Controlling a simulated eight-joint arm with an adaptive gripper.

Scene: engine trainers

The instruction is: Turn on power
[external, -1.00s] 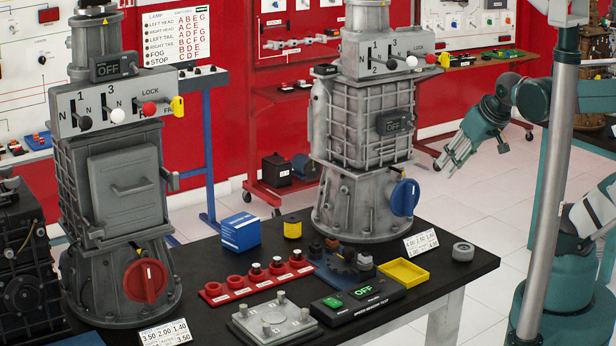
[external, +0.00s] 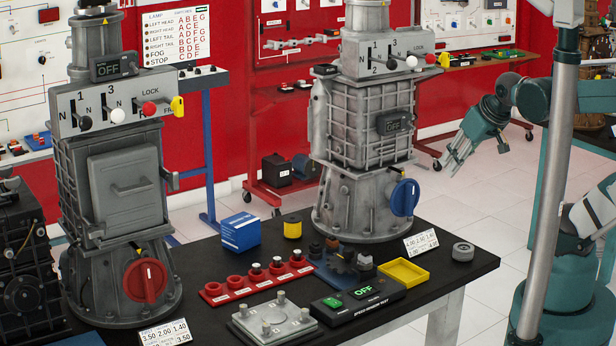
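The speed sensor test box (external: 385,308) lies near the front edge of the black table. It has a green rocker switch (external: 333,302) and a small display (external: 363,290) reading OFF in green. A red rotary knob (external: 140,284) is on the base of the left grey trainer, and a blue rotary knob (external: 405,198) is on the base of the right grey trainer. Dark displays on both trainers appear to read OFF. My gripper (external: 457,163) is in the air right of the right trainer, pointing down-left. It looks open and empty, and it touches nothing.
On the black table (external: 450,285) are a yellow tray (external: 404,271), a blue box (external: 240,232), a row of red holders (external: 258,281), a metal plate (external: 272,322) and a grey ring (external: 463,251). The space between my gripper and the right trainer is clear.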

